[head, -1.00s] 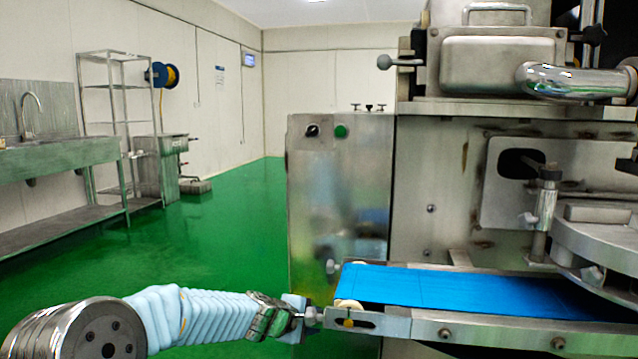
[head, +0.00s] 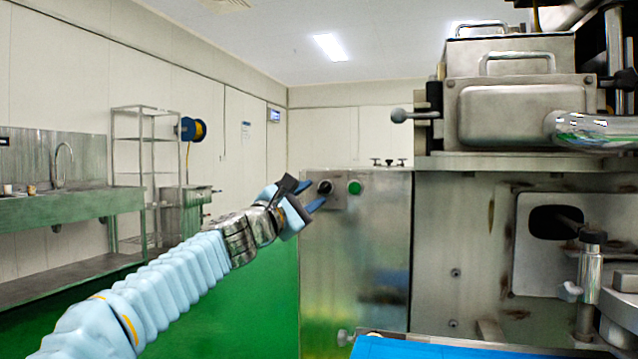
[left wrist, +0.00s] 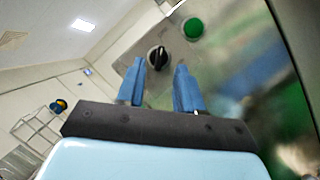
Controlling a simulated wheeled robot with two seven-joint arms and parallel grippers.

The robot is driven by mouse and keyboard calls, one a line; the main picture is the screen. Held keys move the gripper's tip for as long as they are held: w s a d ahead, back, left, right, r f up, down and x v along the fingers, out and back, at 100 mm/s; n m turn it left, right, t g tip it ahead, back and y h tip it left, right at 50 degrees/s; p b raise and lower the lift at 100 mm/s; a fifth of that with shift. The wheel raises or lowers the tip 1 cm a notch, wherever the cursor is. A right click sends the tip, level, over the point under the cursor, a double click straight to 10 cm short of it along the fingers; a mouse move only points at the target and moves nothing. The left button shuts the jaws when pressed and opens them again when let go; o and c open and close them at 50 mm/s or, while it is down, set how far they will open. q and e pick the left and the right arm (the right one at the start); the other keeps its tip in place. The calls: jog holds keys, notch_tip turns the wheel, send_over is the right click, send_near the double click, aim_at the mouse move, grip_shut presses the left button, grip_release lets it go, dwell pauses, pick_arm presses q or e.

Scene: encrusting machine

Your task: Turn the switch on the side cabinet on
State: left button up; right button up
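The side cabinet (head: 357,255) is a steel box left of the machine. Near its top are a black rotary switch (head: 324,186) and a green button (head: 355,187). My left gripper (head: 312,196) is open and empty, just in front of and left of the switch. In the left wrist view, the switch (left wrist: 157,58) shows beyond and between the two blue fingertips (left wrist: 158,78), with the green button (left wrist: 193,28) to its right. The fingers look apart from the switch. My right gripper is not in view.
The encrusting machine (head: 470,230) stands to the right, with a blue conveyor belt (head: 420,349) low in front. A metal sink (head: 75,205) and a shelf rack (head: 145,160) stand at the left wall. The green floor (head: 262,300) left of the cabinet is clear.

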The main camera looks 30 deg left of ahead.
aim_at(324, 188)
pick_arm(q)
jog(key=shift+p+x, duration=0.6)
jog(key=shift+x, duration=1.35)
grip_shut()
